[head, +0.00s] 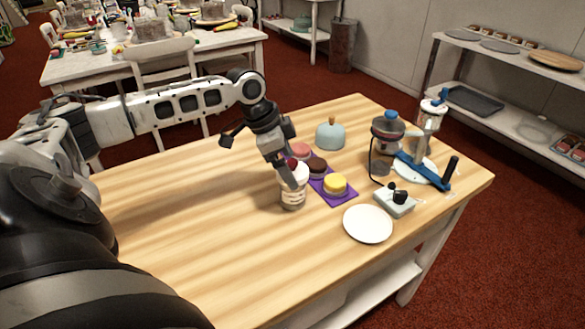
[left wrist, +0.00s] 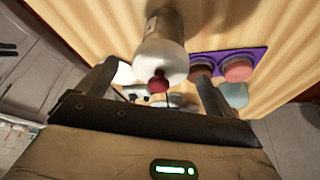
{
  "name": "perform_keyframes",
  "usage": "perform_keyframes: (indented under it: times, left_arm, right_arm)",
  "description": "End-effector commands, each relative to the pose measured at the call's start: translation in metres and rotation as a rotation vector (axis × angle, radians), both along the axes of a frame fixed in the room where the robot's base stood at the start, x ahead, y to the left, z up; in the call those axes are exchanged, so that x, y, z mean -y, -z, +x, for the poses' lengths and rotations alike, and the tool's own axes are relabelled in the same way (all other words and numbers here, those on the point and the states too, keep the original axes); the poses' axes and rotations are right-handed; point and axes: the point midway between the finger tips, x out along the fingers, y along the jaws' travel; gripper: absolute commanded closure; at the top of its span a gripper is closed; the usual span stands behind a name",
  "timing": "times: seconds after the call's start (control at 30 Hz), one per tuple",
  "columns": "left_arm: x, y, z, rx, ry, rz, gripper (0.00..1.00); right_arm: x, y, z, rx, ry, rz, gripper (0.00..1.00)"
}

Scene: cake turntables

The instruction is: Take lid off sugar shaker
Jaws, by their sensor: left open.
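The sugar shaker (head: 292,198) stands upright on the wooden table, a clear ribbed body with a white lid topped by a dark red knob. In the left wrist view its white lid (left wrist: 160,60) and red knob (left wrist: 158,82) lie between and beyond my fingers. My left gripper (head: 291,173) is at the lid's height, close by the shaker, and partly covers the lid in the head view. In the left wrist view the open fingers of this gripper (left wrist: 155,80) stand on both sides of the knob; I cannot tell whether they touch the lid. My right gripper is not in view.
A purple mat (head: 322,186) with small pink, brown and yellow cakes lies just right of the shaker. The table's left and front are clear.

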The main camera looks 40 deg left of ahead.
Motion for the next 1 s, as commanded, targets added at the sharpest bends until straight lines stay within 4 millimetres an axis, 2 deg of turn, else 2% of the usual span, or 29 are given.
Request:
perform_keyframes:
  times: [0.1,0.27,0.43,0.47,0.8,1.0]
  left_arm:
    - [0.003,0.008,0.002,0.001,0.001,0.001,0.08]
    - [0.002,0.008,0.002,0.000,0.001,0.002,0.08]
    - [0.002,0.008,0.002,0.001,0.001,0.001,0.52]
    - [0.002,0.008,0.002,0.001,0.001,0.001,0.55]
    - [0.002,0.006,0.003,0.002,0.001,0.000,0.55]
    - [0.002,-0.010,0.003,0.005,0.000,0.000,0.55]
  right_arm:
    - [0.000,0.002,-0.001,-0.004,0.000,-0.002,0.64]
    - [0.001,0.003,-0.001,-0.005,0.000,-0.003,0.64]
    - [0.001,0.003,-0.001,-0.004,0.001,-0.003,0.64]
    - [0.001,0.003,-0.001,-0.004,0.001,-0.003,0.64]
    - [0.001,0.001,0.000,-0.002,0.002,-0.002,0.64]
    - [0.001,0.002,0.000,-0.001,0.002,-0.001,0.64]
